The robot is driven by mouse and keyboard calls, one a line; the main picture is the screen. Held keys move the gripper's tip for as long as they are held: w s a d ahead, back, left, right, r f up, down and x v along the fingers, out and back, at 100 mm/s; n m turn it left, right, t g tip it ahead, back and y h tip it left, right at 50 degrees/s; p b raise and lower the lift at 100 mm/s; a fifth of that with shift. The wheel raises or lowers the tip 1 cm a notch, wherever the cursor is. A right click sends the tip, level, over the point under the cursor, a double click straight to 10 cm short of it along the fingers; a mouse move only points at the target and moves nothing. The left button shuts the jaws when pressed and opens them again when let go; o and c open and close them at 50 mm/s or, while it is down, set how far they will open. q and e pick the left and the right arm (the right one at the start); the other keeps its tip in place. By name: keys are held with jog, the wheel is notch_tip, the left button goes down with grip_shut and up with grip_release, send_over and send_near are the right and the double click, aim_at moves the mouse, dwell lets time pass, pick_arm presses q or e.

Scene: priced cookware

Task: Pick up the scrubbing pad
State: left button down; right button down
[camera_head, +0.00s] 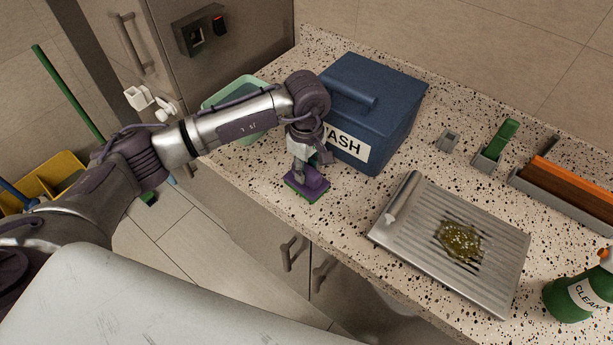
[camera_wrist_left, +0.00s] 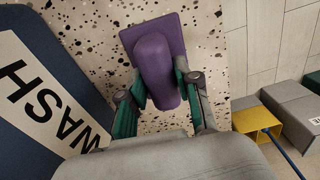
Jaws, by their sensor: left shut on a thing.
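The scrubbing pad (camera_head: 308,186) is purple on top with a thin green underside. It is at the front edge of the speckled counter, in front of the blue bin. It also shows in the left wrist view (camera_wrist_left: 158,60), with a rounded purple grip on a flat purple base. My left gripper (camera_head: 299,172) is above the pad, pointing down. In the left wrist view its two green-padded fingers (camera_wrist_left: 160,92) are on either side of the purple grip, shut on it. I cannot tell whether the pad touches the counter. My right gripper is not in view.
A blue bin marked "WASH" (camera_head: 392,110) stands right behind my left gripper. A ribbed metal tray (camera_head: 400,235) with a greenish mess (camera_head: 461,240) lies to the right. A green cleaner bottle (camera_head: 575,298) is at the far right. A pale green tub (camera_head: 222,97) is at the left.

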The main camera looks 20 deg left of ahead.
aim_at(307, 167)
pick_arm(q)
jog(key=shift+r+b, duration=0.4)
jog(key=shift+r, duration=0.15)
notch_tip(307, 167, up, 3)
jog(key=shift+f+b, duration=0.15)
jog(key=shift+b, duration=0.65)
jog(key=s+d+r+b, duration=0.3)
jog(key=d+r, duration=0.4)
jog(key=d, duration=0.4)
jog(key=shift+s, duration=0.6)
jog(key=shift+r, duration=0.1)
